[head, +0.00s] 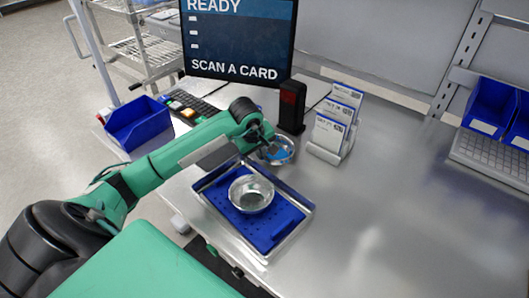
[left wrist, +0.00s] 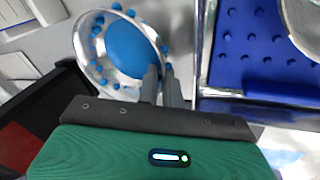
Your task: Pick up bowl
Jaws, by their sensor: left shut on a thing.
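A clear, shiny bowl (head: 287,149) is at the end of my left arm in the head view, just behind the tray and partly hidden by the gripper. In the left wrist view the bowl (left wrist: 88,46) shows a blue round middle with several blue dots around it. My left gripper (head: 270,149) is shut on the bowl's near rim; its fingers also show in the left wrist view (left wrist: 160,82). I cannot tell if the bowl touches the table. A second metal bowl (head: 251,194) stands on the blue mat in the tray. My right gripper is not in view.
The metal tray (head: 296,232) with a blue studded mat (head: 272,232) lies in front of the gripper. A dark scanner post (head: 291,107) and a card rack (head: 330,140) stand close behind. A blue bin (head: 138,122) is left.

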